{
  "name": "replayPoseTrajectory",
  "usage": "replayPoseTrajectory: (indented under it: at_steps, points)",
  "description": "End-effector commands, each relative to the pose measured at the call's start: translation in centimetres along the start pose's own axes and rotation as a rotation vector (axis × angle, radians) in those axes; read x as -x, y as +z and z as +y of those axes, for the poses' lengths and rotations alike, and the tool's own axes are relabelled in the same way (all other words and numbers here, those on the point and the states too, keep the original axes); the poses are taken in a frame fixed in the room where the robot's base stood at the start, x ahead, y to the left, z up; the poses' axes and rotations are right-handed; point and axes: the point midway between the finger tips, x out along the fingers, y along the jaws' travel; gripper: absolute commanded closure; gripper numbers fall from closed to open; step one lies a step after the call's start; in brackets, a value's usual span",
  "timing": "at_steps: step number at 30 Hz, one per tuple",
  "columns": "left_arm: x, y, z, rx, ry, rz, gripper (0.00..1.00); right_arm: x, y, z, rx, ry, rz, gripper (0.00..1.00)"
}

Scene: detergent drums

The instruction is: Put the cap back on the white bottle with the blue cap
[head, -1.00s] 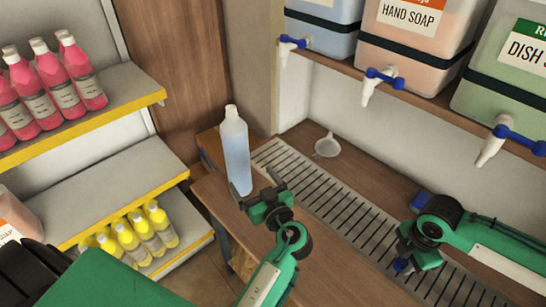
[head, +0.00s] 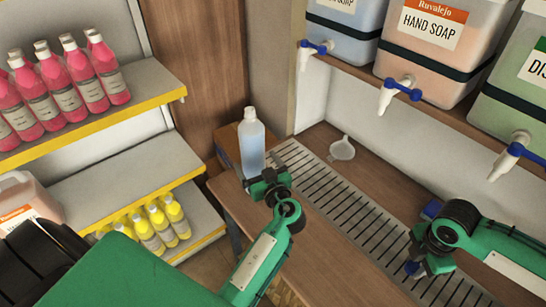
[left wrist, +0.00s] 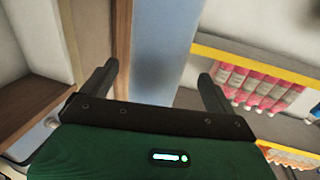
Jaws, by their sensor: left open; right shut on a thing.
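A translucent bottle with pale blue contents and a white top (head: 251,143) stands upright at the left end of the wooden counter. My left gripper (head: 265,177) is open at its lower part, which it partly hides. In the left wrist view the bottle (left wrist: 165,50) is a blurred pale blue shape between the two open fingers (left wrist: 158,85); I cannot tell whether they touch it.
A slotted drain (head: 330,200) runs along the counter, with a white funnel (head: 342,148) behind it. A blue object (head: 432,209) is partly hidden by my right arm. Tapped drums (head: 430,35) stand above. Shelves at left hold pink bottles (head: 68,95) and yellow bottles (head: 160,220).

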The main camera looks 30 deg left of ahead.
Motion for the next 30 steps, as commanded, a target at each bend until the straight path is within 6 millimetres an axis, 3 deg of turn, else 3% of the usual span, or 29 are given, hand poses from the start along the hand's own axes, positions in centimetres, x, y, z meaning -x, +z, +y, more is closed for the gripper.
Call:
replayPoseTrajectory:
  at_steps: [3,9,20,23,30]
  points:
    - [-2.0,-0.7,0.4,-0.004,-0.001,0.003,0.08,1.5,0.0,0.0,0.000,0.000,0.000,0.95]
    - [-4.2,-0.2,0.4,-0.003,-0.001,0.000,0.08,2.1,0.0,0.0,0.000,0.000,0.000,0.95]
    - [-4.4,-0.1,0.4,-0.001,0.000,0.000,0.08,2.0,0.0,0.0,0.000,0.000,0.000,0.95]
    - [-4.4,-0.1,0.4,-0.001,0.000,0.000,0.24,2.0,0.0,0.0,0.000,0.000,0.000,0.95]
    - [-4.4,-0.1,0.5,-0.001,0.000,0.000,0.71,2.0,0.0,0.0,0.000,0.000,0.000,0.95]
